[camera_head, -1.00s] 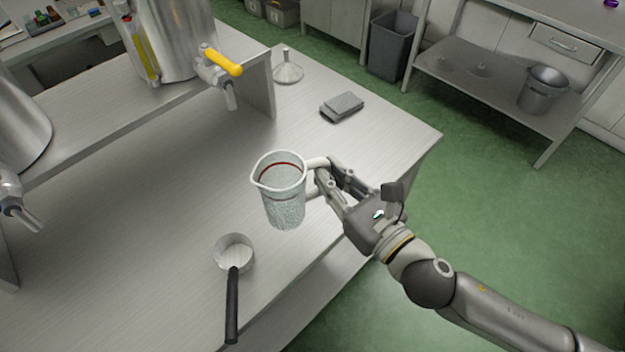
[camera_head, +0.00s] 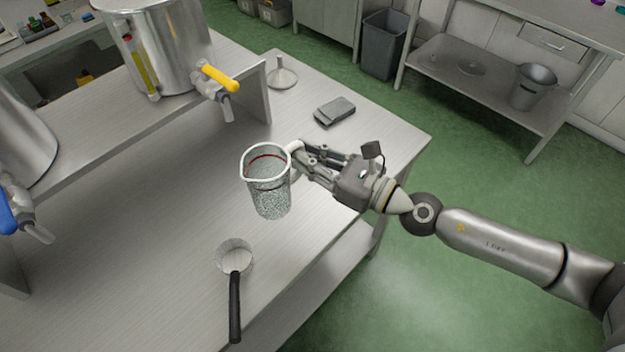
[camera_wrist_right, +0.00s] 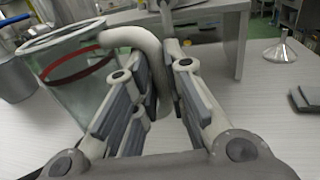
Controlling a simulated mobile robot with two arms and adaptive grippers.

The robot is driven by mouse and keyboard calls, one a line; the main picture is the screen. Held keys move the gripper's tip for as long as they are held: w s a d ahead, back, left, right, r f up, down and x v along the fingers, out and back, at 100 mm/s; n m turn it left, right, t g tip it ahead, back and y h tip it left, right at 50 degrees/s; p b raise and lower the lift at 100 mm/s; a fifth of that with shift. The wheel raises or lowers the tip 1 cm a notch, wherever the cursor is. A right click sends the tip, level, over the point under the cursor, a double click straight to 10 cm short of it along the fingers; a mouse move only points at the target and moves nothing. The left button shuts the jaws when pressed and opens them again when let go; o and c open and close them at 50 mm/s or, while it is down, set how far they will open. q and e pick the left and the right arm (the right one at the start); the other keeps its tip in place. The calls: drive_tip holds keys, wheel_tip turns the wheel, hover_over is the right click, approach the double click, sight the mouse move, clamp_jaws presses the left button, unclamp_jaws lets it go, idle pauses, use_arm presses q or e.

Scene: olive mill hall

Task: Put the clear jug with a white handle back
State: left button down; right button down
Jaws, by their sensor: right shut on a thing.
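The clear jug (camera_head: 269,187) has a white rim, a red line near the top and a white handle (camera_head: 294,150). It is near upright over the steel table (camera_head: 150,250); I cannot tell whether its base touches the table. My right gripper (camera_head: 300,160) is shut on the jug's handle from the right. The right wrist view shows the handle (camera_wrist_right: 140,38) between the fingers (camera_wrist_right: 155,110) and the jug (camera_wrist_right: 75,75) at the left. My left gripper is not in view.
A funnel (camera_head: 282,76) and grey pads (camera_head: 334,111) sit behind. Steel tanks with a yellow tap lever (camera_head: 219,78) and a blue one (camera_head: 6,212) stand on a raised shelf (camera_head: 130,125). Bare table lies left.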

drive_tip(key=shift+w+d+f+b, duration=1.1)
drive_tip(key=shift+w+f+b, duration=0.25)
drive_tip(key=shift+w+f, duration=0.75)
drive_tip(key=shift+w+d+f+b, duration=1.05)
drive_tip(key=shift+w+f+b, duration=0.25)
drive_tip(key=shift+w+f, duration=0.85)
drive_tip(key=shift+w+d+f+b, duration=1.1)
drive_tip(key=shift+w+f+b, duration=0.25)
drive_tip(key=shift+w+f, duration=0.75)
drive_tip(key=shift+s+f, duration=0.1)
drive_tip(key=shift+s, duration=0.1)
drive_tip(key=shift+f, duration=0.15)
drive_tip(key=c, duration=1.5)
unclamp_jaws()
drive_tip(key=shift+s+d, duration=0.1)
drive_tip(key=shift+d, duration=0.05)
